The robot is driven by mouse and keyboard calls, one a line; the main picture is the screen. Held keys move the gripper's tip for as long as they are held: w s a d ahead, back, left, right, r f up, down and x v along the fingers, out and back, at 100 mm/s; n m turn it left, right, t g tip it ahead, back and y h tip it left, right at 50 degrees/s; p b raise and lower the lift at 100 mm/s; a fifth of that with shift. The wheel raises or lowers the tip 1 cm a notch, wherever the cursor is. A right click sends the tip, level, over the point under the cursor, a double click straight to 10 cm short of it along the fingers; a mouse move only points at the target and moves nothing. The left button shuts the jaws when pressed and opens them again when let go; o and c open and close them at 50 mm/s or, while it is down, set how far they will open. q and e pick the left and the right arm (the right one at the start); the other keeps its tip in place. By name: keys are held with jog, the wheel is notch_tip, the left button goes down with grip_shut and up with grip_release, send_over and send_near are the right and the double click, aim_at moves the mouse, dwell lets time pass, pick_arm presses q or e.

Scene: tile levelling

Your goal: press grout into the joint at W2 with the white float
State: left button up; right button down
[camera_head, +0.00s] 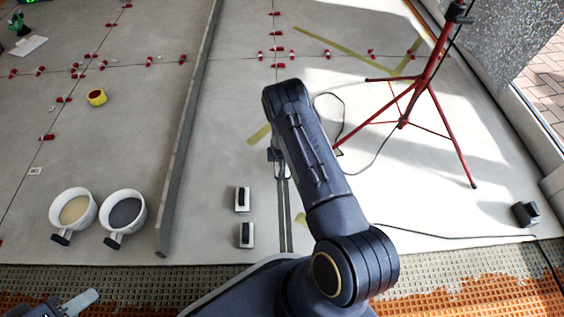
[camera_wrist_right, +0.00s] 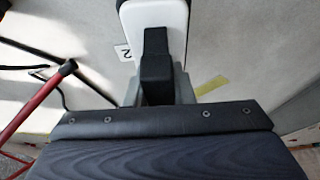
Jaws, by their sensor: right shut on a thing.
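In the right wrist view my right gripper (camera_wrist_right: 156,92) is shut on the black handle of the white float (camera_wrist_right: 180,30). A label card (camera_wrist_right: 124,53) with a "2" lies on the floor beside the float; the rest of its text is hidden. In the head view my right arm covers most of the float, and a small white part (camera_head: 283,172) shows beside the arm. A dark double line (camera_head: 285,215) runs along the floor towards me below it. The float hides the joint under it, and I cannot tell whether it touches the floor. My left gripper (camera_head: 78,303) is at the lower left, away from the float.
Two pots, one with beige grout (camera_head: 74,209) and one with dark grout (camera_head: 124,212), stand at left. Two black-handled blocks (camera_head: 242,199) (camera_head: 246,235) lie near the arm. A long grey bar (camera_head: 190,130), yellow tape roll (camera_head: 96,97) and red tripod (camera_head: 404,122) with cable stand around.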

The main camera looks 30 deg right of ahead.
jog(key=shift+r+p, duration=0.6)
jog(key=shift+r, duration=0.95)
